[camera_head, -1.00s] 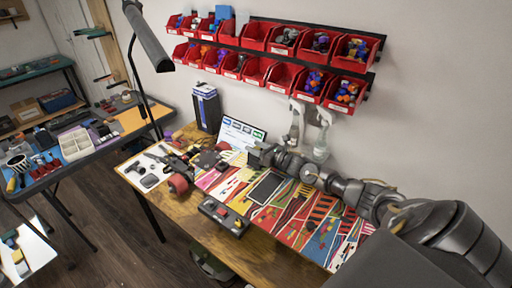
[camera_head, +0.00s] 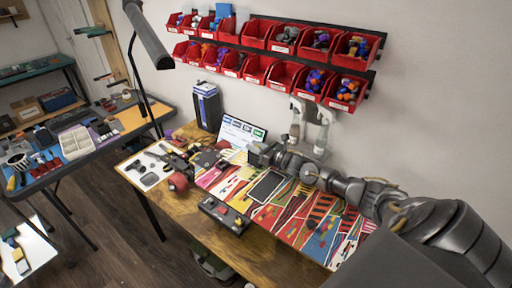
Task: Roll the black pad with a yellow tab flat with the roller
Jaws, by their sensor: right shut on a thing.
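My right gripper (camera_head: 253,155) reaches in from the right, low over the back of the patterned work mat. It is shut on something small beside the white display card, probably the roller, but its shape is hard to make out. A black rectangular pad (camera_head: 267,186) with a pale border lies on the mat, in front of the gripper and slightly right of it. I cannot make out a yellow tab on it. My left gripper is not in view.
A dark box with a red button (camera_head: 225,213) sits at the table's front edge. Dark and red parts (camera_head: 178,181) lie to the left. A white display card (camera_head: 240,135) and a tall dark box (camera_head: 207,107) stand behind. Red bins (camera_head: 285,75) hang on the wall.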

